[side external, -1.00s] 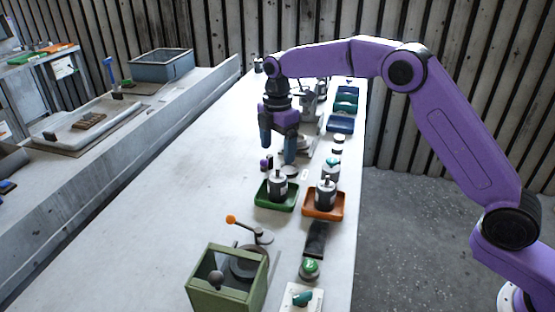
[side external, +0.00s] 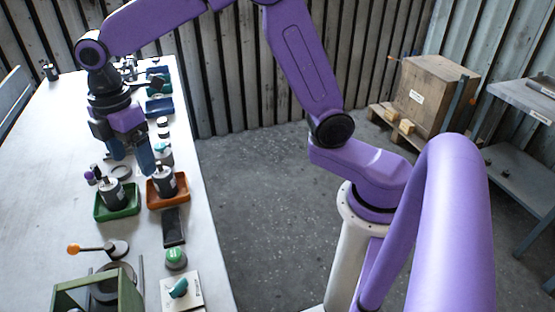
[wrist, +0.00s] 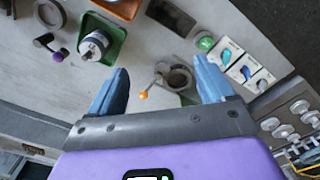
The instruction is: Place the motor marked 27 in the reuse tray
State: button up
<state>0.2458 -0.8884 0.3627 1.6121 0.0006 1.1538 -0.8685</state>
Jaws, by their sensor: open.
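A grey cylindrical motor (side external: 113,194) stands upright in the green tray (side external: 122,214). A second grey motor (side external: 165,182) stands in the orange tray (side external: 182,202) to its right. No number is legible on either motor, and no tray label can be read. My gripper (side external: 132,164) is open and empty, pointing down, and appears above the bench behind the two trays in the side view. In the wrist view, the green tray (wrist: 119,47) with its motor (wrist: 93,45) lies beyond the left finger of my gripper (wrist: 163,78). Only part of the orange tray (wrist: 122,8) shows there.
An orange-knobbed lever (side external: 97,249) and a green box frame (side external: 72,295) stand at the front. A dark flat block (side external: 173,228), a green button (side external: 176,257) and a switch plate (side external: 181,292) line the right edge. Blue trays (side external: 160,107) sit farther back.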

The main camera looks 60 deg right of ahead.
jog(key=s+d+f+m, duration=0.1)
jog(key=s+d, duration=0.4)
jog(key=s, duration=0.4)
jog(key=s+d+f+m, duration=0.1)
jog(key=s+d, duration=0.3)
jog(key=s, duration=0.5)
jog(key=s+d+f+m, duration=0.1)
jog(key=s+d+m, duration=0.1)
jog(key=s+d, duration=0.3)
jog(key=s, duration=0.4)
jog(key=shift+s+d+f+m, duration=0.15)
jog(key=shift+s+d+m, duration=0.2)
jog(key=shift+s+m, duration=0.05)
